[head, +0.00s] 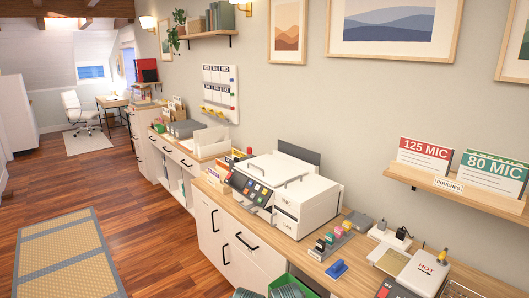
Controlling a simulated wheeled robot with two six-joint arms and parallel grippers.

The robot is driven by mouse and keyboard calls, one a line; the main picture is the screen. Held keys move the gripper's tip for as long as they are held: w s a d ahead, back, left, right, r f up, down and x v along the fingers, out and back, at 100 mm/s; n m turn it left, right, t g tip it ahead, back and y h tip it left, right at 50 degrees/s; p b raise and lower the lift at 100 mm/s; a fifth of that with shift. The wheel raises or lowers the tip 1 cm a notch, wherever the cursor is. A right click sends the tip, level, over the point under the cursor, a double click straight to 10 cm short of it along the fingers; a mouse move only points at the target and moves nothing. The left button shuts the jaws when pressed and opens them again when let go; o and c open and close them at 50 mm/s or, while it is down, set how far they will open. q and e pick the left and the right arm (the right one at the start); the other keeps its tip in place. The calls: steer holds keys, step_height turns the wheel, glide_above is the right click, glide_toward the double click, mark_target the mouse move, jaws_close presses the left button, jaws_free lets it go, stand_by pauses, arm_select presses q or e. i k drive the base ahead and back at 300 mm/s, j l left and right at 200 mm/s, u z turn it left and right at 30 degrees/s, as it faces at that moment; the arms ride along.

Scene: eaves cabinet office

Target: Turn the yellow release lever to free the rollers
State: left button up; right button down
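A white machine marked HOT (422,270) sits on the wooden counter at the lower right, partly cut off by the bottom edge. A small yellow-tipped part (443,256) stands up at its back right side. It looks like the release lever, but it is too small to tell its exact position. The rollers are hidden inside the machine.
A large white printer (285,190) stands on the counter (305,253) left of the machine. A stamp rack (335,240) and a blue stamp (337,269) lie between them. A pouch shelf (455,185) hangs above. A green bin (302,287) is below the counter's front.

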mark_target(442, 259)
steer(key=z, duration=1.4)
